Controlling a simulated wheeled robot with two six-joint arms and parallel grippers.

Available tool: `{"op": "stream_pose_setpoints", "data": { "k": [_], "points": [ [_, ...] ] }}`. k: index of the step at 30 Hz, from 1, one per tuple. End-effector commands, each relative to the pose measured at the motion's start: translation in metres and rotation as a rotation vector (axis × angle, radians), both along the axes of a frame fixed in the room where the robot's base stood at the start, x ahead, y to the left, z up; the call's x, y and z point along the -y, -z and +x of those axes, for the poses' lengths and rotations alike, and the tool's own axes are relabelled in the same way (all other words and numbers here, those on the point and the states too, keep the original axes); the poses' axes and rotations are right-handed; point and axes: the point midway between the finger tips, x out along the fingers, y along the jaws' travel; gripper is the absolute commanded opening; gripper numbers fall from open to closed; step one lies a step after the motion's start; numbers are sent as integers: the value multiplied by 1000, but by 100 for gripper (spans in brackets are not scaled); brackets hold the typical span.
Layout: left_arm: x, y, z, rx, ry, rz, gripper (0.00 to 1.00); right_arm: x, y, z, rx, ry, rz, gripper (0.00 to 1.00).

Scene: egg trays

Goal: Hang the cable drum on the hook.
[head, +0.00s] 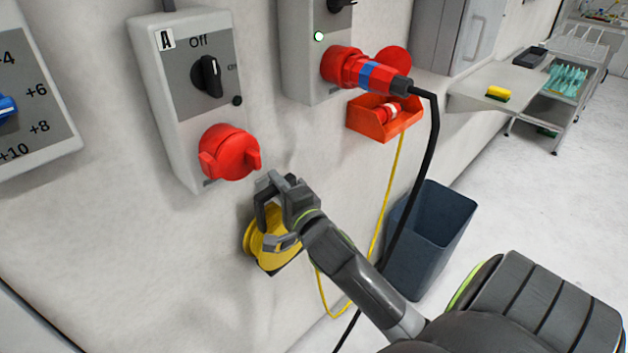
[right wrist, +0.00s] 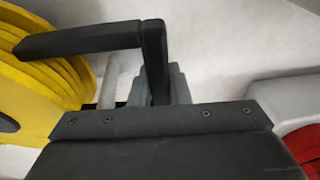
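The yellow cable drum (head: 262,247) is against the wall below the grey switch box, with a dark handle frame (head: 262,208) at its top. In the right wrist view its yellow rim (right wrist: 50,72) fills the left side, and its black handle (right wrist: 85,40) bends down into my gripper. My right gripper (head: 282,190) is at this handle and appears shut on it; its grey finger (right wrist: 180,85) shows beside the bar. A pale rod (right wrist: 108,82) shows between drum and handle; I cannot tell whether it is the hook. My left gripper is not in view.
A switch box (head: 160,110) with a red socket (head: 230,152) is just above the gripper. A red plug (head: 365,73) with a black cable hangs to the right. A yellow cable (head: 388,200) runs down from an orange box (head: 365,122). A dark bin (head: 435,225) stands below.

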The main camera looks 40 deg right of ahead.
Motion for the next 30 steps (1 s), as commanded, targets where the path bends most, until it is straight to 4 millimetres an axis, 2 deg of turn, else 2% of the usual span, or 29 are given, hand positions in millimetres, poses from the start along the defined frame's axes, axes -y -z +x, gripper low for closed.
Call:
{"op": "stream_pose_setpoints", "data": {
  "k": [1, 2, 3, 4, 11, 18, 24, 30],
  "points": [
    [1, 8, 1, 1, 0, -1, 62, 6, 42, -16, -87, 25, 38, 35],
    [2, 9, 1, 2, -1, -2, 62, 5, 41, -22, -84, 25, 39, 35],
    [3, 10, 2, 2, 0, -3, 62, 4, 40, -31, -83, 25, 37, 40],
    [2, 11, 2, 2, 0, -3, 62, 3, 39, -37, -80, 25, 35, 42],
    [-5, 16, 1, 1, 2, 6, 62, -4, 29, -86, -57, 23, 18, 42],
    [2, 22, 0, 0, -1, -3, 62, -12, 21, -131, -33, 17, 12, 42],
    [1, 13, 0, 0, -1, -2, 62, -15, 14, -152, -22, 15, 8, 42],
    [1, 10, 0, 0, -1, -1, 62, -17, 13, -161, -15, 12, 7, 42]
  ]
}}
